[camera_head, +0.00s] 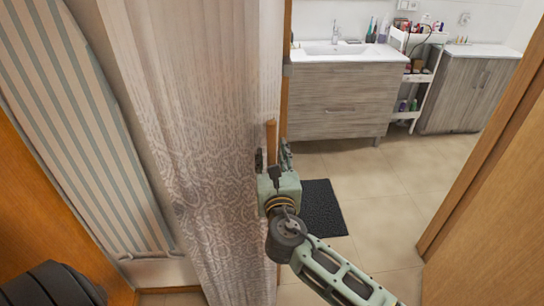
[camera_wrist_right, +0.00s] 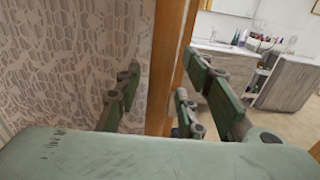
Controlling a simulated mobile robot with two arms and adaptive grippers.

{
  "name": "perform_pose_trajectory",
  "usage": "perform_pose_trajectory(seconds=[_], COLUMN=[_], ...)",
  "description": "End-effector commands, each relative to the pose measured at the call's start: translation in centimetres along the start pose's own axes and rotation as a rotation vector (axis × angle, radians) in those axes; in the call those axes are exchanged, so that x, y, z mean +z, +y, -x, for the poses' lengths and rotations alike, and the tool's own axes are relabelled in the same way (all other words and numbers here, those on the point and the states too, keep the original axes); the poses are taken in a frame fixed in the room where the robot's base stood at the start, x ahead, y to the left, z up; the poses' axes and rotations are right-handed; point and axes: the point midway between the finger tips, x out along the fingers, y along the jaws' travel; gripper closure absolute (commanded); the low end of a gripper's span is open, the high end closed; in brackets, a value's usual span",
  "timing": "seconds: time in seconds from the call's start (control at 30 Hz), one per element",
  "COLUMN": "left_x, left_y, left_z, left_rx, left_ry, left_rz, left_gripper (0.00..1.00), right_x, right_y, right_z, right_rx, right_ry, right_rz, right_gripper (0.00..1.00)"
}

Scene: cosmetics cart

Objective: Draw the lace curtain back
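The white lace curtain (camera_head: 195,130) hangs in folds at the left side of the doorway in the head view. Its patterned lace (camera_wrist_right: 75,60) fills the left of the right wrist view. My right gripper (camera_head: 272,153) is at the curtain's right edge, its fingers pointing away from me. In the wrist view the gripper (camera_wrist_right: 165,82) has its fingers spread apart, with the curtain edge and a wooden post between or behind them. I cannot tell whether either finger touches the lace. My left gripper is not in view.
A wooden door frame (camera_head: 490,150) bounds the opening on the right. Beyond are a dark mat (camera_head: 322,208), a sink cabinet (camera_head: 340,100) and a white shelf cart (camera_head: 425,85). A striped ironing board (camera_head: 75,130) stands left of the curtain. The tiled floor right of the mat is clear.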

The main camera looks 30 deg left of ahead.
Motion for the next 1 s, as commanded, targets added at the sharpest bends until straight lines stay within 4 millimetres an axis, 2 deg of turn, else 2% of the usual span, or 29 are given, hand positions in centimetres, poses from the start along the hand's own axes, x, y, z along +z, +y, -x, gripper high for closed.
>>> perform_pose_trajectory(seconds=[0.27, 0.43, 0.57, 0.8, 1.0], left_x=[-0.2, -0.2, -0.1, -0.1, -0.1], left_y=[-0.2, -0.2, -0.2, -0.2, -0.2], left_z=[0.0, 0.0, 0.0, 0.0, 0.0], left_rx=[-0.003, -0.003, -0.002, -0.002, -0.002], left_ry=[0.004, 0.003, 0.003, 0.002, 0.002], left_rz=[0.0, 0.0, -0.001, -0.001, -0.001], left_gripper=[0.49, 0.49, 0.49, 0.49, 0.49], right_x=[0.0, 0.0, 0.0, -0.1, -0.1], right_y=[0.0, -0.1, 0.0, 0.0, 0.0], right_z=[0.1, 1.3, 3.5, 8.3, 11.2], right_rx=[0.0, 0.0, 0.002, 0.001, 0.0], right_ry=[-0.001, -0.001, 0.0, 0.0, 0.001], right_rz=[0.0, -0.001, -0.002, -0.002, -0.002], right_gripper=[0.63, 0.63, 0.63, 0.63, 0.63])
